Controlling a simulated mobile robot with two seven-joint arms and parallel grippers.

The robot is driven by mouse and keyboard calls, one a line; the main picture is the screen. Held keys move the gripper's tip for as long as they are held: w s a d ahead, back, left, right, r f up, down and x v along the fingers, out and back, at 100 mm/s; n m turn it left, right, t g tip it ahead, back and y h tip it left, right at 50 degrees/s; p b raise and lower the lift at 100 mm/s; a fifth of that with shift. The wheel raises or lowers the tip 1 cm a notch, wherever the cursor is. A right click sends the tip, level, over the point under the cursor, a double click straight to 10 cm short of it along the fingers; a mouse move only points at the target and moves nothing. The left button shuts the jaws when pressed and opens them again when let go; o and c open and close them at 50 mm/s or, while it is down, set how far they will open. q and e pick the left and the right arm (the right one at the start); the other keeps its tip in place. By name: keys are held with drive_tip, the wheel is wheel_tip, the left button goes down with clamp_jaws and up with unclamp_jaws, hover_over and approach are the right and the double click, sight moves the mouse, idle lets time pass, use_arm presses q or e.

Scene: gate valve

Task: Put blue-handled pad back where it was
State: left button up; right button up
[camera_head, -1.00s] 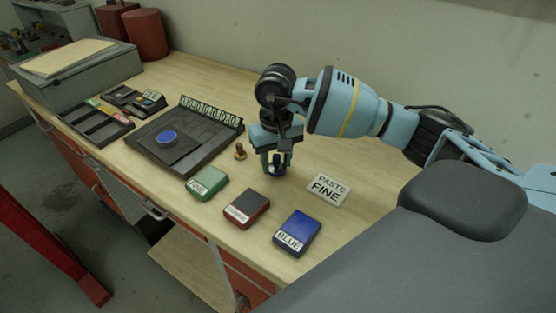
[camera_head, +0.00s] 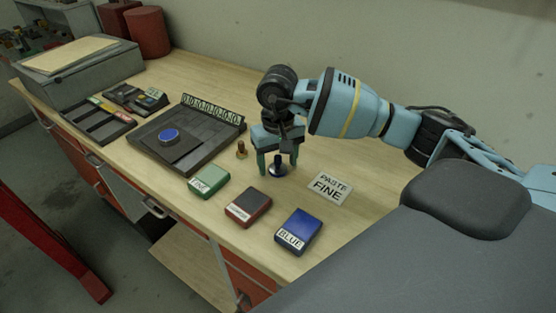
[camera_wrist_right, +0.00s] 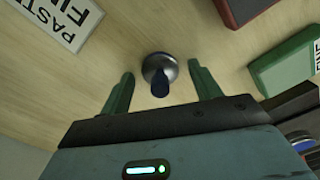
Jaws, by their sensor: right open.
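The blue-handled pad (camera_head: 278,167) stands upright on the bench, its dark blue handle up and a round metal base below. In the right wrist view the pad (camera_wrist_right: 160,72) sits between the two green fingers, with a gap on each side. My right gripper (camera_head: 278,165) is open around the pad; its fingertips (camera_wrist_right: 160,85) do not touch it. The pad stands left of the PASTE FINE card (camera_head: 329,188) and behind the red box (camera_head: 248,206). My left gripper is not in view.
A brass-handled piece (camera_head: 242,150) stands just left of the gripper. The green box (camera_head: 209,182) and BLUE box (camera_head: 298,232) lie along the front edge. A dark tray (camera_head: 203,157) with a blue disc is at left. Bare bench lies behind the gripper.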

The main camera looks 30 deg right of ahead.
sight(278, 156)
wheel_tip(278, 156, up, 12)
drive_tip(key=shift+b, duration=0.35)
drive_tip(key=shift+o, duration=0.5)
drive_tip(key=shift+r, duration=0.1)
idle(1.0)
